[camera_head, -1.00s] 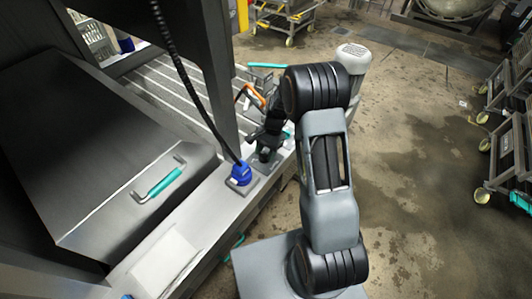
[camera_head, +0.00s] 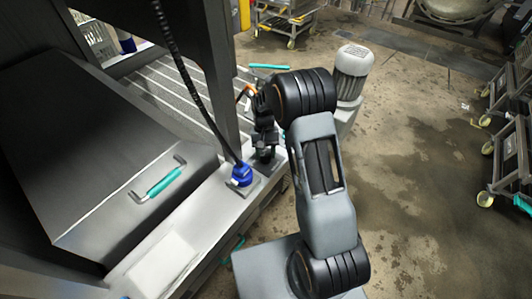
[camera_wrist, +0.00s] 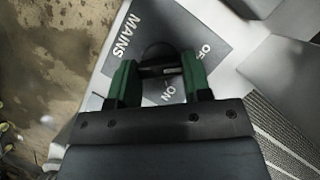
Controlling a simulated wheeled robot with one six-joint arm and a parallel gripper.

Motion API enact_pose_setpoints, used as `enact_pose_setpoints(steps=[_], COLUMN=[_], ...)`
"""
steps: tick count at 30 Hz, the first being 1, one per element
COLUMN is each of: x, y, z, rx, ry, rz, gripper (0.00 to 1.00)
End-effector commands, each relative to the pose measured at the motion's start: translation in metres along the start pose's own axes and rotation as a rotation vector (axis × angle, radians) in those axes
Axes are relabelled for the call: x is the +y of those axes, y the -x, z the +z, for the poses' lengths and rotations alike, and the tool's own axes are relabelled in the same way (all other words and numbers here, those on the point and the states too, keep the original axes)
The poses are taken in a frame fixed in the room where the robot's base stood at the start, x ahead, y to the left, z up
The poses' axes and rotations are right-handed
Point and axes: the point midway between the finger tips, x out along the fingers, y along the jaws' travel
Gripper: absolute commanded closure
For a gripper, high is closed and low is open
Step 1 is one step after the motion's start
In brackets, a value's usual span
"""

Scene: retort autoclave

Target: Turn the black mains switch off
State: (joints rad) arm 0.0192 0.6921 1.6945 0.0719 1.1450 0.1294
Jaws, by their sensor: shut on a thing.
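The black mains switch (camera_wrist: 157,50) sits on a dark plate marked MAINS, OFF and ON. In the wrist view its rounded top shows between the two green fingers, and the OFF and ON marks lie to its right and below. My gripper (camera_wrist: 160,70) is shut on the switch, one finger on each side. Which mark the switch points to I cannot tell. In the head view my gripper (camera_head: 265,148) is down at the switch on the grey ledge, and my wrist and fingers largely hide the switch there.
A blue plug (camera_head: 242,175) with a black cable stands on the ledge just left of the switch. A dark upright post (camera_head: 208,75) rises close behind it. A sloped metal cover with a teal handle (camera_head: 159,182) is at the left. Wheeled racks stand at the far right.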

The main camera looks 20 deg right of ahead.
Motion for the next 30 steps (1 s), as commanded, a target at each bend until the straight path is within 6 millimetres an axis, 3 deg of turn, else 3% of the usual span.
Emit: enact_pose_setpoints(steps=[20, 21, 28, 30], x=[-0.0007, -0.0007, -0.0004, -0.0003], y=[0.0015, 0.0015, 0.0008, 0.0006], z=[-0.0009, -0.0009, -0.0005, -0.0004], rx=[0.006, 0.006, 0.003, 0.003], ry=[0.048, 0.048, 0.046, 0.046], rz=[0.019, 0.019, 0.019, 0.018], gripper=[0.79, 0.52, 0.3, 0.3])
